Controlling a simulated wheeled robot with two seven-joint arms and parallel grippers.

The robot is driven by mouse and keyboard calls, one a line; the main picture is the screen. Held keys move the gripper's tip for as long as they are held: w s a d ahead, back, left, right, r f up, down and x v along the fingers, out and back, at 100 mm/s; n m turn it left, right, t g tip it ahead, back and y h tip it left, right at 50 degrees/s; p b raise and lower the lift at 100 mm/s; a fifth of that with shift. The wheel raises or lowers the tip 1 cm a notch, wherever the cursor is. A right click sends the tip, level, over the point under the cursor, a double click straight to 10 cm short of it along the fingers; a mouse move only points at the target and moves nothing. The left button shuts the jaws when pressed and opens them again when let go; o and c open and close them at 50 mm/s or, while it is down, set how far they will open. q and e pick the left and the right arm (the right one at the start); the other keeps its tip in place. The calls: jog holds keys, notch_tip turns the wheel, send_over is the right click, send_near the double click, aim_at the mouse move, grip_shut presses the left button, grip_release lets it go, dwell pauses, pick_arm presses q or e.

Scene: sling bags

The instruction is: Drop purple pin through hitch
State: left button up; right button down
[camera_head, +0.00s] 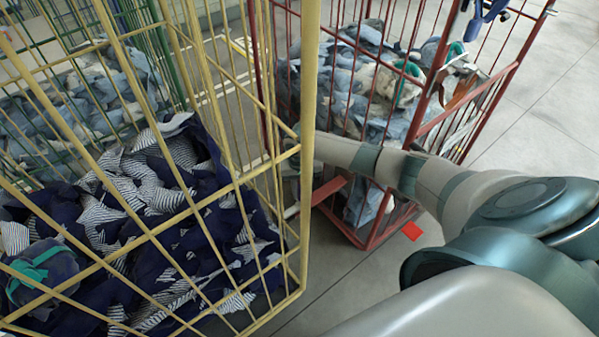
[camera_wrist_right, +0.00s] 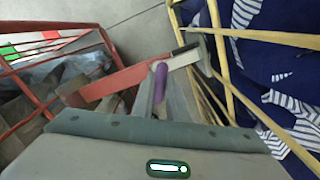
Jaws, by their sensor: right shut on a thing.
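The purple pin (camera_wrist_right: 160,82) stands between the fingers of my right gripper (camera_wrist_right: 161,100), which is shut on it in the wrist view. The hitch shows just beyond: a red bar (camera_wrist_right: 115,83) from the red cage meets a grey, dark-ended tongue (camera_wrist_right: 183,59) on the yellow cage's side. The pin overlaps their meeting point in view; its lower end is hidden, and I cannot tell whether it is in the hole. In the head view the red bar (camera_head: 330,189) shows below my right arm, whose gripper is mostly hidden behind yellow bars. My left gripper is not in view.
The yellow cage (camera_head: 236,180) holds navy and striped cloth bags, close left of my right arm. The red cage (camera_head: 372,243) with grey-blue bags stands right behind the arm. A green cage (camera_head: 188,70) stands at the back left. Bare floor (camera_head: 545,110) lies at the right.

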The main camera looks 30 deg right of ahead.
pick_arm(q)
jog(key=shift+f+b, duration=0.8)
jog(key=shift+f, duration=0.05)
pick_arm(e)
jog(key=shift+f, duration=1.65)
jog(key=c, duration=1.7)
grip_release()
jog(key=shift+o, duration=0.2)
jog(key=shift+r, duration=0.15)
notch_tip(320, 180, up, 9)
jog(key=shift+r, duration=0.2)
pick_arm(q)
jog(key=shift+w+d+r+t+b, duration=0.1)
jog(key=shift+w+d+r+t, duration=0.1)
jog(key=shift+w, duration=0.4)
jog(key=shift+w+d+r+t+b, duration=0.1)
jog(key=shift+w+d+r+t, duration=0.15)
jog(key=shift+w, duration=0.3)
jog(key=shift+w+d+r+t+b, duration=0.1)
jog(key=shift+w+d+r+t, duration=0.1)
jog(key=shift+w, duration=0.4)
pick_arm(e)
notch_tip(320, 180, up, 8)
jog(key=shift+f, duration=0.15)
